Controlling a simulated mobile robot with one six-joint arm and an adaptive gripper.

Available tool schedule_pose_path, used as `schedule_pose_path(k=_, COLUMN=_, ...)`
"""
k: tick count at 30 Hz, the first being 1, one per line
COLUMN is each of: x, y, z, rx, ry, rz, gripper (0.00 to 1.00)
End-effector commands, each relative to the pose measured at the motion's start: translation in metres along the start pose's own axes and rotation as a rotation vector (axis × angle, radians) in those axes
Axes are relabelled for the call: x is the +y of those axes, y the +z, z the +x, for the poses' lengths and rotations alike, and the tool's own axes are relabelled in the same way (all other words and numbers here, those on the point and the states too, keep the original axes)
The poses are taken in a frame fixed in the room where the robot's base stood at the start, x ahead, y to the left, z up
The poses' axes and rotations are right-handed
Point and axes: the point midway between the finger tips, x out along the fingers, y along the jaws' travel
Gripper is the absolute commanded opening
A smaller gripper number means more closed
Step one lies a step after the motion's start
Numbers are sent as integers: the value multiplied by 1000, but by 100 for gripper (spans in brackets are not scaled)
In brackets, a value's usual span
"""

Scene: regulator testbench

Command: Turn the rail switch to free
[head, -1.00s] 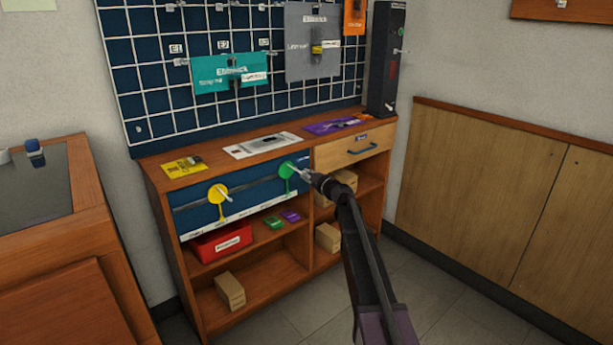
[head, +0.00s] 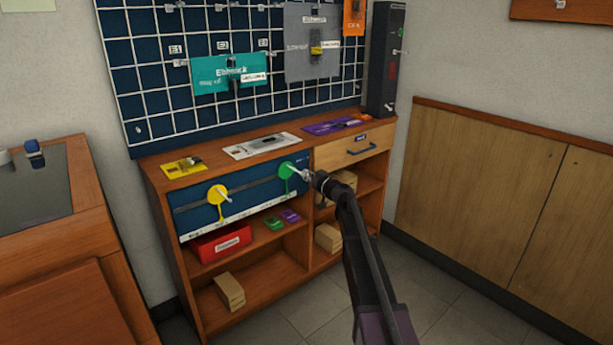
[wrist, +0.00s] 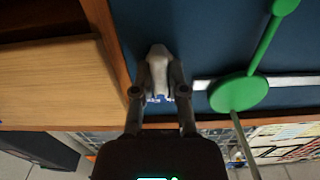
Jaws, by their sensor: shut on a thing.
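A blue panel (head: 255,204) in the wooden bench front carries a slotted rail with a yellow disc (head: 217,195) and a green disc (head: 287,171). My gripper (head: 304,174) is at the panel's right end, just right of the green disc. In the wrist view my gripper (wrist: 159,78) is shut on a pale grey-white knob (wrist: 158,56), which appears to be the rail switch. A small blue-and-white marking shows between the fingers; it is too small to read. The green disc (wrist: 238,94) is beside the right finger, apart from it. The head view hides the switch behind my gripper.
A drawer with a blue handle (head: 361,149) is right of the panel. A red bin (head: 220,241) and cardboard boxes (head: 229,291) sit on the shelves below. Yellow, white and purple items lie on the bench top. The floor in front is clear.

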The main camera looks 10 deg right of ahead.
Motion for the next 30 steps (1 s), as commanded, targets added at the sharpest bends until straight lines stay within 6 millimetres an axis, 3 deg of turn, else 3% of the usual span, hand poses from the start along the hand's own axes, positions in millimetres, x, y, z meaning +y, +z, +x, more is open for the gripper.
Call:
schedule_pose_path(k=18, x=3, y=1, z=1, rx=0, ry=0, rz=569, gripper=0)
schedule_pose_path(k=30, x=4, y=1, z=1, rx=0, ry=0, rz=769, gripper=0)
